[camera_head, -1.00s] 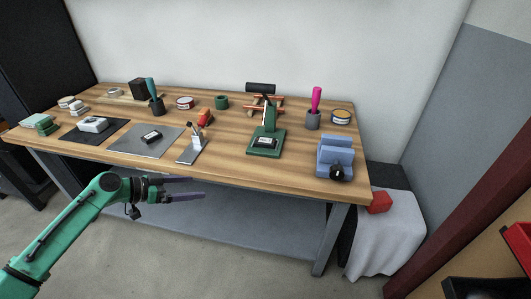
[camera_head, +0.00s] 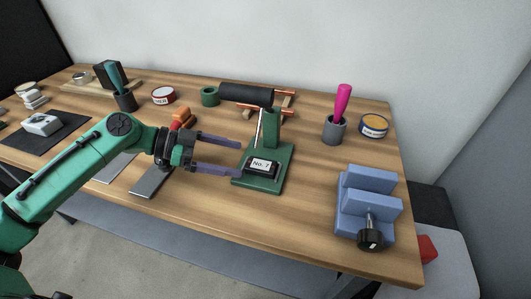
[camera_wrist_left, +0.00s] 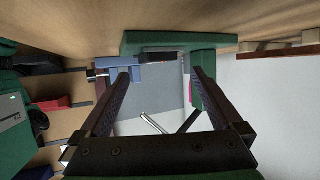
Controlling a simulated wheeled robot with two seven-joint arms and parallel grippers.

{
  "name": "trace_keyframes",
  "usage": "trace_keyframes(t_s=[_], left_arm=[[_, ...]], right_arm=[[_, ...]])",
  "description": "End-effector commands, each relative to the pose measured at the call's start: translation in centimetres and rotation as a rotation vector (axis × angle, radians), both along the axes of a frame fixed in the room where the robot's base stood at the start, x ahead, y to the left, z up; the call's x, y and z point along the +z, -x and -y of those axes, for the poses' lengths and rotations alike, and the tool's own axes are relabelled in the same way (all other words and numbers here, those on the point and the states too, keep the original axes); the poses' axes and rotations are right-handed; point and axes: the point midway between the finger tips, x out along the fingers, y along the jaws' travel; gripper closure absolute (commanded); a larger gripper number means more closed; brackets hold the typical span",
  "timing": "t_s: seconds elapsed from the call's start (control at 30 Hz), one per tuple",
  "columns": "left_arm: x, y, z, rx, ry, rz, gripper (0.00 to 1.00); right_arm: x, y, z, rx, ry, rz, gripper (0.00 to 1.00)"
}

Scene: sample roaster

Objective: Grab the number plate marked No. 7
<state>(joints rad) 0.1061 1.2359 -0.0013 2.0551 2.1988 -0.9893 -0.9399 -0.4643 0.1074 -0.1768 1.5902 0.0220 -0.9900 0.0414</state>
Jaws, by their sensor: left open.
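The number plate marked No. 7 (camera_head: 262,164) is a small dark block with a white label, lying on the base of the green lever press (camera_head: 274,150). My left gripper (camera_head: 240,158) is open and empty, its two purple-grey fingers pointing right at the press. In the head view the fingertips are just left of the plate. In the left wrist view, the open fingers (camera_wrist_left: 160,76) point toward the green press base (camera_wrist_left: 215,41), with a dark block (camera_wrist_left: 160,55), probably the plate, ahead between them. Whether a fingertip touches the press is unclear. My right gripper is not in view.
A blue vise (camera_head: 367,205) with a black knob stands to the right. Behind are a grey cup (camera_head: 334,130) with a pink-handled tool, a round tin (camera_head: 374,125) and copper-coloured bars (camera_head: 284,98). The press's black handle (camera_head: 246,94) overhangs. Bare wood lies between press and vise.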

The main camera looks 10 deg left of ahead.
Motion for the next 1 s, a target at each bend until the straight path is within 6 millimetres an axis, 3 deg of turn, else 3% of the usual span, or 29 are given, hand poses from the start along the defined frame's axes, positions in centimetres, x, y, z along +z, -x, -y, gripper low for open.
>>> trace_keyframes(t_s=[0.4,0.63,0.67,0.9,1.0], left_arm=[[-2.2,-1.8,5.4,-0.003,0.003,0.002,0.0],[-2.5,-1.9,5.7,0.0,-0.001,0.0,0.0],[-2.5,-1.9,5.7,0.0,-0.001,0.0,0.08],[-2.5,-1.9,5.6,0.001,-0.002,0.0,0.99],[-2.5,-2.0,5.6,0.003,-0.002,0.0,1.0]], right_arm=[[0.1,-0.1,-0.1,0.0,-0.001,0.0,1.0],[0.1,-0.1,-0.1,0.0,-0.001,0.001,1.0],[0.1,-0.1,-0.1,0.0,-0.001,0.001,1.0],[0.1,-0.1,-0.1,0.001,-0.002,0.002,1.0],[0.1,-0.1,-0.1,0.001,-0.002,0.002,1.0]])
